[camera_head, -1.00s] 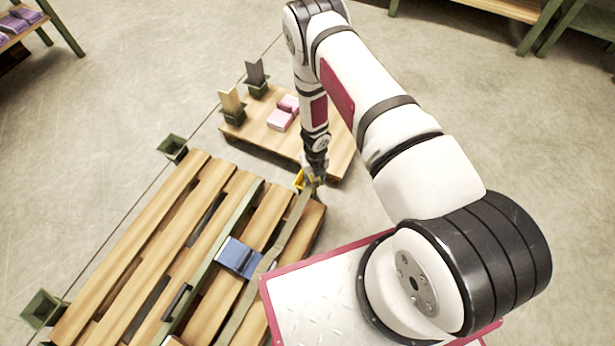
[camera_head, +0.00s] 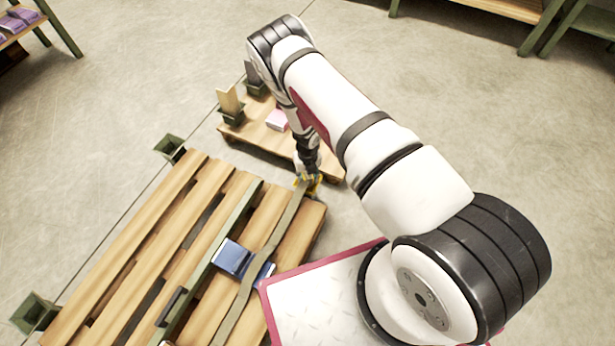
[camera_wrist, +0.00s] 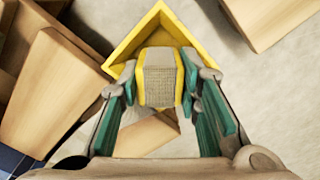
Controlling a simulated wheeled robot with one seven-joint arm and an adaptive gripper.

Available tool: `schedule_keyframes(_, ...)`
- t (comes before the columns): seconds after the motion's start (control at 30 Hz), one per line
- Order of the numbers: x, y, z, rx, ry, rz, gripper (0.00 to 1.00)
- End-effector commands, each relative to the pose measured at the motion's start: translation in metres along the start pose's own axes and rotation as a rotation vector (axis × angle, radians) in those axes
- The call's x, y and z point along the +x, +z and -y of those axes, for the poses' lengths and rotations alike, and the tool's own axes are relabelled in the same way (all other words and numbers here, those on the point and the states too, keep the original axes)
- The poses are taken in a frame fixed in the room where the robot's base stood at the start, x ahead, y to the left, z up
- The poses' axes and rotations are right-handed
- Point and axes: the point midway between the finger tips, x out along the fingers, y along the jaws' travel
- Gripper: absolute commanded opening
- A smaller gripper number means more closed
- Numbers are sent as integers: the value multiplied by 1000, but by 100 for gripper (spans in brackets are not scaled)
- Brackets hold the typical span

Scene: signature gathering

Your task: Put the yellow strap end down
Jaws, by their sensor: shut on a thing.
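My gripper (camera_head: 308,182) is at the far right corner of the large wooden pallet (camera_head: 150,240). In the wrist view its teal fingers (camera_wrist: 160,85) are shut on the yellow strap end (camera_wrist: 141,88), a grey block with yellow sides. A yellow angular frame (camera_wrist: 122,52) lies behind and around it in that view; I cannot tell whether they touch. The olive-grey strap (camera_head: 268,245) runs from the gripper down across the pallet and over a blue item (camera_head: 232,257). The gripper partly hides the strap end in the head view.
Green sockets (camera_head: 168,147) sit at the large pallet's left side. A green bar with a black handle (camera_head: 172,306) crosses the pallet.

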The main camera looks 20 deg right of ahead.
Motion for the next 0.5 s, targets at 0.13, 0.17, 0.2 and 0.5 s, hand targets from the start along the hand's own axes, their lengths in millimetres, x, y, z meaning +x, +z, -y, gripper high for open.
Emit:
schedule_keyframes(0.13,3,0,0,0,0,0,2)
schedule_keyframes(0.17,4,0,0,0,0,0,2)
schedule_keyframes(0.2,6,0,0,0,0,0,2)
schedule_keyframes(0.5,6,0,2,1,-3,0,51)
